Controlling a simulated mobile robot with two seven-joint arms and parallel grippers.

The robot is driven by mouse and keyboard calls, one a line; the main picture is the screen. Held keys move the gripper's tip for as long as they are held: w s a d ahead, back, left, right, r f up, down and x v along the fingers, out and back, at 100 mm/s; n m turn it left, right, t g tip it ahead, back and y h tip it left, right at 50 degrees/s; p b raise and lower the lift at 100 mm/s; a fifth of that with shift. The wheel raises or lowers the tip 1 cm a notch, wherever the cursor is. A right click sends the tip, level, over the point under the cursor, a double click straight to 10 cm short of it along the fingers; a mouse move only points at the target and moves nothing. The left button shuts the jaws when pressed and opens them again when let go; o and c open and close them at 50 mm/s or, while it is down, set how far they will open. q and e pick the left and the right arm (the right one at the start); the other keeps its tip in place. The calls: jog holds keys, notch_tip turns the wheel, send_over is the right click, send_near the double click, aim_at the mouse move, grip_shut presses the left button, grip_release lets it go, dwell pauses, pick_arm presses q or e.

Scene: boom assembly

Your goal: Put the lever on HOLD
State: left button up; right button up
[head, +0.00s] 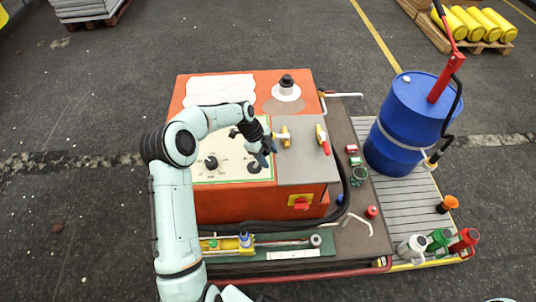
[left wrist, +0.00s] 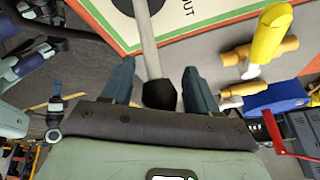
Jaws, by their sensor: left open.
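The lever (left wrist: 147,45) shows in the left wrist view as a grey rod with a black knob (left wrist: 160,95) at its end. It rises from a dark round base on the cream, green-bordered panel (head: 230,172). My left gripper (head: 268,153) is over the right part of this panel in the head view. In the left wrist view its open fingers (left wrist: 159,88) stand on either side of the black knob, with gaps visible. The arm and gripper hide part of the panel. Letters "OUT" are readable beside the lever; I cannot read HOLD. My right gripper is not in view.
The panel tops an orange cabinet (head: 250,207). Black knobs (head: 211,162) sit on the panel. A blue drum (head: 405,120) and several cans (head: 412,246) stand to the right.

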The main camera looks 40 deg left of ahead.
pick_arm(q)
grip_shut()
jog(key=s+a+t+h+b, duration=0.1)
jog(key=b, duration=0.2)
jog(key=s+a+t+h+b, duration=0.1)
jog(key=b, duration=0.2)
jog(key=shift+a+r, duration=0.1)
jog(key=shift+r, duration=0.1)
jog(key=shift+s+a+r+h+b, duration=0.15)
jog(key=shift+a+r+h+b, duration=0.2)
jog(key=shift+b, duration=0.3)
jog(key=shift+r, duration=0.15)
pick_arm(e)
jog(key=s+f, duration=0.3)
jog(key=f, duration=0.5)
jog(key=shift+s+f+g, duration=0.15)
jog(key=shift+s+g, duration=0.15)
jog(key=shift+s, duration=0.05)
pick_arm(q)
grip_release()
jog(key=shift+s, duration=0.1)
jog(key=v, duration=1.3)
jog(key=shift+s+a+p, duration=0.15)
jog(key=shift+s+p, duration=0.05)
jog(key=shift+p, duration=0.15)
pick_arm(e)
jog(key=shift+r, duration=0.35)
